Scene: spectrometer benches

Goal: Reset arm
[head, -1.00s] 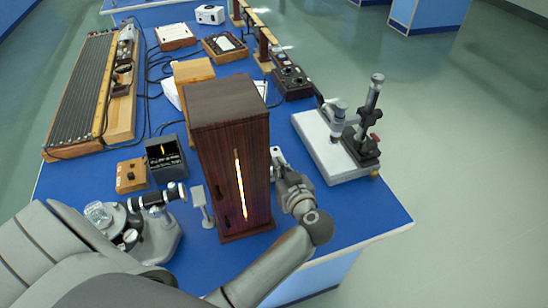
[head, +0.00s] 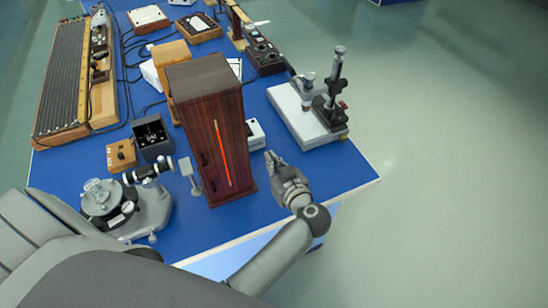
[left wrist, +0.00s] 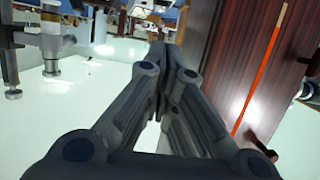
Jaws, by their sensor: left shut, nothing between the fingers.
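My left gripper (head: 271,158) is at the right of the tall dark wooden cabinet (head: 205,150), by the front right part of the blue bench (head: 335,165). Its fingers are together with nothing between them, and a gap shows between it and the cabinet. In the left wrist view my left gripper (left wrist: 172,50) is also shut and empty, with the cabinet (left wrist: 225,60) on the right. The cabinet stands upright with a glowing orange-red strip on its front. My right gripper is in neither view.
A white-based stand instrument (head: 300,120) is on the bench's right side, and a small white device (head: 256,135) is behind my gripper. A round-based optical instrument (head: 140,205) stands at the front left. Open floor (head: 450,180) lies to the right.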

